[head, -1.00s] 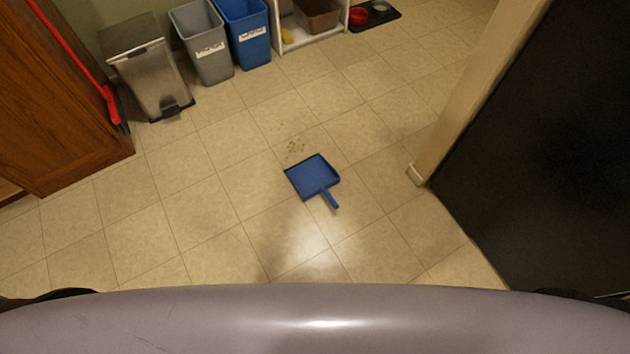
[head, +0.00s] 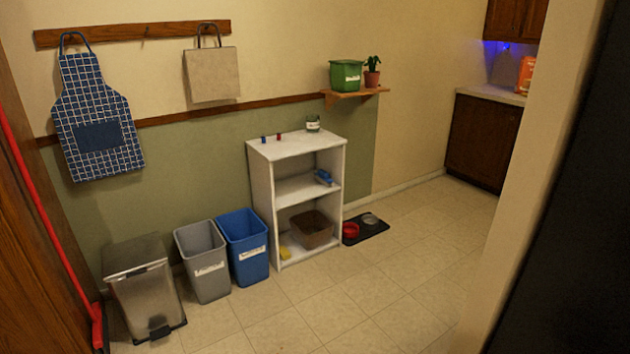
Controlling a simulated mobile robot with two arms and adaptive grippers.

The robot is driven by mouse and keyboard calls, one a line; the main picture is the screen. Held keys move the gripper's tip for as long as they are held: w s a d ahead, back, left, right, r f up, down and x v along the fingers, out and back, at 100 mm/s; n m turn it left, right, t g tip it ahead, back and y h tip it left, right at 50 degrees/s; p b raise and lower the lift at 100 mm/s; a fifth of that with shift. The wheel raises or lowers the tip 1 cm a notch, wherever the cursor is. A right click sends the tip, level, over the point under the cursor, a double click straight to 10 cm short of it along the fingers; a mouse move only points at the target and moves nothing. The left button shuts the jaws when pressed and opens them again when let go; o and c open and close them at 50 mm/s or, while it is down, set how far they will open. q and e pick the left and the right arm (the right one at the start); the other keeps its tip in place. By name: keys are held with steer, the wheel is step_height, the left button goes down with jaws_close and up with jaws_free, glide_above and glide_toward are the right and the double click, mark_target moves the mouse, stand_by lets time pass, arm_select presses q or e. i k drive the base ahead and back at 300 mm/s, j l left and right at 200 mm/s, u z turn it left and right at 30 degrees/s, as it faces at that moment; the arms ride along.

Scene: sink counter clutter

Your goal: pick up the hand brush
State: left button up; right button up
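A small blue object (head: 324,177) lies on the middle shelf of the white shelf unit (head: 259,196), at its right side. It may be the hand brush, but it is too small to tell for certain. Neither of my grippers is in the head view.
A steel pedal bin (head: 142,290), a grey bin (head: 203,265) and a blue bin (head: 245,250) stand left of the shelf unit. A brown basket (head: 312,230) is on its bottom shelf. Pet bowls on a dark mat (head: 376,231) lie to its right. The visible floor ahead is clear.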

mark_target(322, 176)
steer(key=i+j, duration=0.75)
steer(key=j, duration=0.2)
steer(key=i+j+u, duration=0.1)
steer(key=i+j, duration=0.7)
steer(key=j, duration=0.2)
steer(key=i+l, duration=0.2)
steer(key=i, duration=0.3)
steer(key=i+l+u, duration=0.1)
steer(key=i, duration=0.4)
steer(key=i+l, duration=0.75)
steer(key=l, duration=0.15)
steer(key=i+l, duration=0.4)
steer(key=l+u, duration=0.05)
steer(key=l, duration=0.05)
